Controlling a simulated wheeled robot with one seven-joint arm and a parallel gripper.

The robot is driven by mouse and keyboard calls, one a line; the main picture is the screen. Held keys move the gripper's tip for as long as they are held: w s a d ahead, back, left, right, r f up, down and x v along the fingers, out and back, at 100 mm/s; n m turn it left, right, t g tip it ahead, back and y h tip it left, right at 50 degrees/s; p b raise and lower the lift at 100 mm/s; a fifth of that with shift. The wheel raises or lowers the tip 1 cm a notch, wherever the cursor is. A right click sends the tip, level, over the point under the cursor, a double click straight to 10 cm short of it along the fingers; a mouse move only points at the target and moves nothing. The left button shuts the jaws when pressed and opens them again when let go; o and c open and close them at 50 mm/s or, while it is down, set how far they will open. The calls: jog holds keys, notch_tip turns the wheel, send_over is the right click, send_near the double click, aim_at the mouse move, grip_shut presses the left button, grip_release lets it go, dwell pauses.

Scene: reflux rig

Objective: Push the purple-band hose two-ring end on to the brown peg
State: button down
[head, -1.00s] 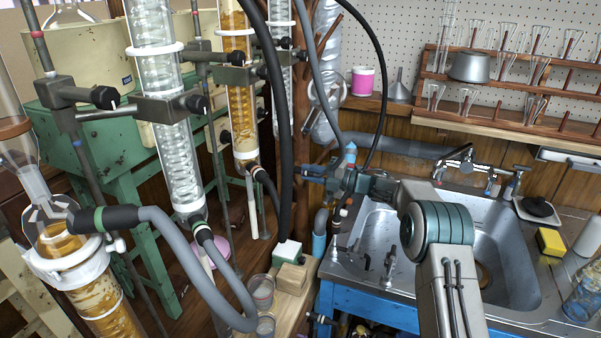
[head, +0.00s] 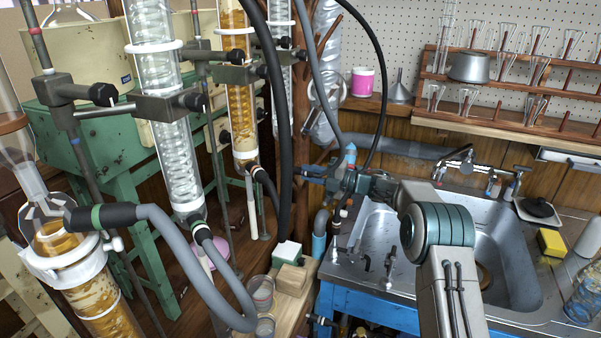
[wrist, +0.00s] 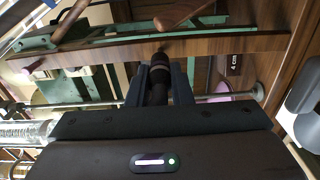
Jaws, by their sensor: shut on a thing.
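My gripper (wrist: 160,84) is shut on a black ribbed hose end (wrist: 157,62), which points away from the wrist between the two fingers. I take it for the task's hose end, but no purple band shows on it. In the head view my gripper (head: 312,172) is level, pointing left, in front of the brown wooden post (head: 302,110); the held end is too small to make out there. A brown peg (wrist: 185,18) with a rounded tip shows just beyond the hose end in the wrist view, apart from it. A second brown peg (wrist: 70,20) is further left.
A thick black hose (head: 282,130) hangs just left of my gripper. Glass condensers (head: 165,120) on clamps stand further left. The steel sink (head: 500,260) is at right. A wooden block (head: 290,278) and beakers (head: 261,290) stand below.

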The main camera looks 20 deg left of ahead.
jog(key=shift+a, duration=0.15)
jog(key=shift+a, duration=0.65)
jog(key=shift+w+a+b, duration=0.1)
jog(key=shift+a+b, duration=0.15)
jog(key=shift+b, duration=0.05)
dwell(0.6)
jog(key=c, duration=1.2)
grip_release()
